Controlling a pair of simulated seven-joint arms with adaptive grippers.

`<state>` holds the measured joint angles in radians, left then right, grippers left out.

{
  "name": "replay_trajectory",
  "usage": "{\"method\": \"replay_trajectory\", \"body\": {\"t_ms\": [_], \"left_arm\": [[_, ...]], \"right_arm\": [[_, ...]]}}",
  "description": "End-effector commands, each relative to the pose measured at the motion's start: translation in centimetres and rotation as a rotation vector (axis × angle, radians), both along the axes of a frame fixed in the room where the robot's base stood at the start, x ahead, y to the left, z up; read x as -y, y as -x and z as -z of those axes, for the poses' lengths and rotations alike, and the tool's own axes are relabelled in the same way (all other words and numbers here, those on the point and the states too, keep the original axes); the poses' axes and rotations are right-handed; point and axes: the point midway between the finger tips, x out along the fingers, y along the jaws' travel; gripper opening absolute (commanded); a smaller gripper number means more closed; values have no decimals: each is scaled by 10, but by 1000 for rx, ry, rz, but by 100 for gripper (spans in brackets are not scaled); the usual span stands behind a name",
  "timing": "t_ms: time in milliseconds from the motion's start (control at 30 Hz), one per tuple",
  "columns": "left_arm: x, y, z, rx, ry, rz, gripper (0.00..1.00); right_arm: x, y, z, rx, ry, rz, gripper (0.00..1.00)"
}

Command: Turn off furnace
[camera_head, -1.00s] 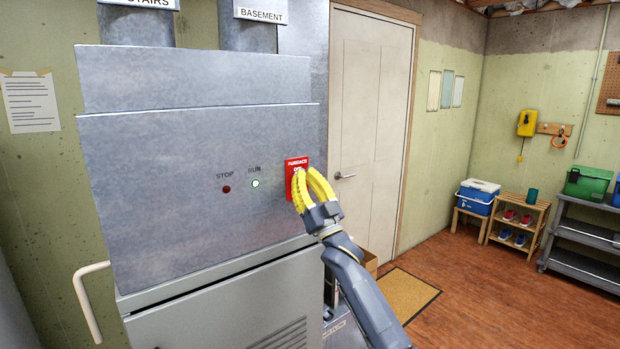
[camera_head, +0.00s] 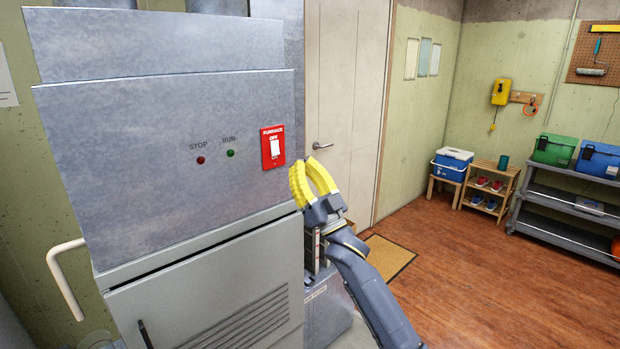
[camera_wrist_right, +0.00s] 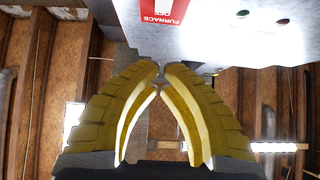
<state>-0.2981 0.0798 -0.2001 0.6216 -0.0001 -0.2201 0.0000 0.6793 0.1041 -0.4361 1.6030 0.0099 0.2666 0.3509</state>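The furnace (camera_head: 130,150) is a large grey metal cabinet filling the left of the head view. On its front is a red plate (camera_head: 266,158) marked FURNACE, with a white switch (camera_head: 275,147) between OFF and ON labels. The plate's red edge also shows in the wrist view (camera_wrist_right: 163,12). Left of it are a dark green RUN lamp (camera_head: 230,153) and a dull red STOP lamp (camera_head: 200,160). My right gripper (camera_head: 301,166), with yellow fingers, is just right of and below the plate, apart from it. Its fingertips (camera_wrist_right: 161,70) meet with nothing between them. My left gripper is out of view.
A white bent handle (camera_head: 65,280) sticks out at lower left. A closed door (camera_head: 345,100) is behind the furnace. A doormat (camera_head: 390,256), shoe rack (camera_head: 490,185), blue cooler (camera_head: 450,163) and grey shelf (camera_head: 570,205) stand to the right, with open wooden floor between.

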Motion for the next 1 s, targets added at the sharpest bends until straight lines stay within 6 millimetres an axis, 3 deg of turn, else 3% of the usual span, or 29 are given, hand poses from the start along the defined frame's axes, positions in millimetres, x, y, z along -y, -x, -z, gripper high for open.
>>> {"method": "replay_trajectory", "body": {"t_ms": [300,800,900,1000], "left_arm": [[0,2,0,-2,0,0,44],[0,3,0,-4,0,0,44],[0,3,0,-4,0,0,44],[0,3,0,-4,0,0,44]], "right_arm": [[14,19,19,0,1,1,0],[16,22,21,2,2,3,0],[16,17,26,-2,39,44,0],[19,-7,52,-55,102,113,0]]}}
